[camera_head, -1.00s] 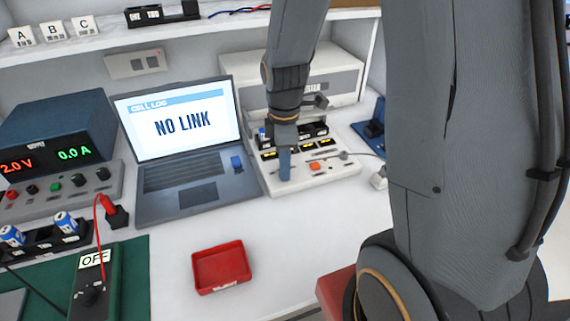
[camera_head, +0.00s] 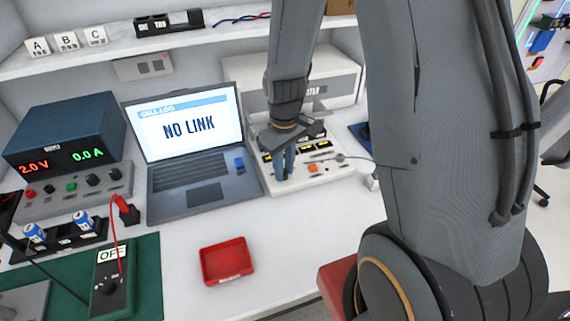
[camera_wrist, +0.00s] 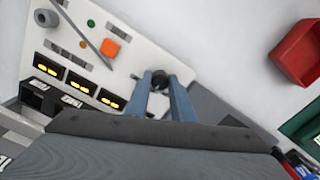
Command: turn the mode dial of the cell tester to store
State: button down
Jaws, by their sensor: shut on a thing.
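The cell tester (camera_head: 335,172) is a white box beside the laptop, with an orange button and small yellow-lit displays. Its top panel also shows in the wrist view (camera_wrist: 137,62). The mode dial (camera_wrist: 159,77) appears as a small dark round knob near the panel's edge. My gripper (camera_head: 284,176) reaches down onto the panel's front left. In the wrist view its two blue fingers (camera_wrist: 161,84) stand on either side of the knob, shut on it. The dial's markings and pointer are too small or hidden to read. In the head view my gripper hides the dial.
The laptop (camera_head: 200,198), showing NO LINK, stands close to the left of the tester. A red tray (camera_head: 226,262) lies in front on the white bench. The power supply (camera_head: 65,140) is at far left. A shelf (camera_head: 120,48) runs above.

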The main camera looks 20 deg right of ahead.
jog(key=m+p, duration=0.2)
jog(key=m, duration=0.3)
jog(key=shift+r, duration=0.1)
jog(key=shift+m+p, duration=0.85)
jog(key=shift+m, duration=1.45)
jog(key=c, duration=1.5)
grip_release()
jog(key=shift+c, duration=0.2)
jog(key=shift+r+b, duration=0.6)
jog(key=shift+r, duration=3.25)
